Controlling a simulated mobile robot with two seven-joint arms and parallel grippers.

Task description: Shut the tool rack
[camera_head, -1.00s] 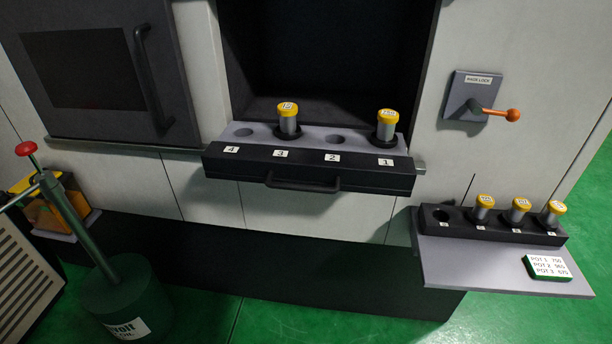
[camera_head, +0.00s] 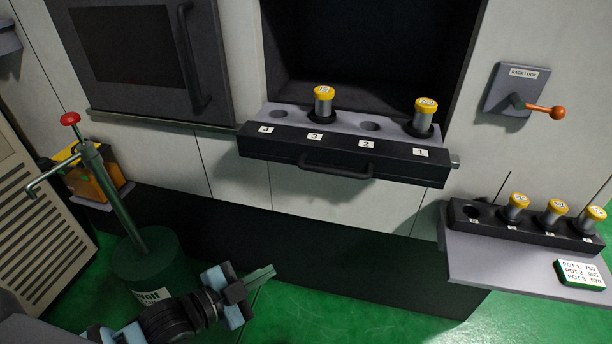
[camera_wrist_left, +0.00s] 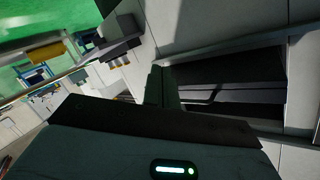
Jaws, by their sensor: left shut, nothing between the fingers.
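The tool rack (camera_head: 345,160) is a pulled-out drawer with a black front and a grey top, jutting out below the dark opening of the machine. Its slots are labelled 4, 3, 2, 1 from left to right. Yellow-capped tools stand upright in slot 3 (camera_head: 323,102) and slot 1 (camera_head: 424,117); slots 4 and 2 are empty. A black bar handle (camera_head: 337,171) is on its front. My left gripper (camera_head: 262,275) is shut and empty, low at the left below the rack and apart from it. Its fingers also show in the left wrist view (camera_wrist_left: 161,86). My right gripper is out of view.
The rack lock plate (camera_head: 515,90) has an orange-knobbed lever (camera_head: 545,110) pointing right. A shelf (camera_head: 490,260) at lower right holds a black holder with yellow-capped pieces. A green pump canister (camera_head: 150,262) stands near my left arm. Free space lies before the rack.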

